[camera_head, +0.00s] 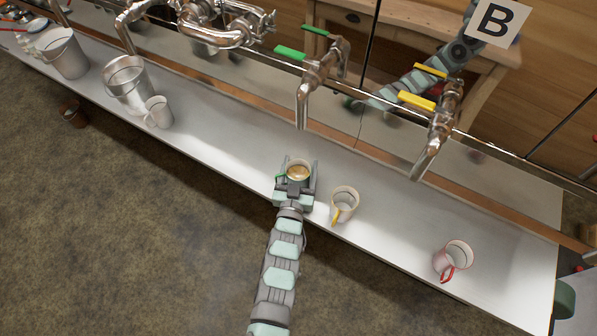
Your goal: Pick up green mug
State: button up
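The green mug (299,170) is a pale mug with a green rim and green handle and brownish contents. It is upright at the middle of the long pale counter (227,137), below the green-handled tap. My gripper (297,179) reaches it from the front edge, with one finger on each side of the mug. The green handle shows by the left finger. The gripper hides the mug's lower front. I cannot tell whether the fingers press on it or whether it is raised off the counter.
A yellow-handled mug (344,203) stands close to the right of my gripper. A red-handled mug (454,259) is farther right. A white mug (158,111) and metal buckets (128,84) stand left. The green-handled tap (307,93) and yellow-handled tap (437,128) overhang the counter.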

jog(key=shift+s+f, duration=0.15)
jog(key=shift+s, duration=0.05)
jog(key=shift+c, duration=0.6)
grip_shut()
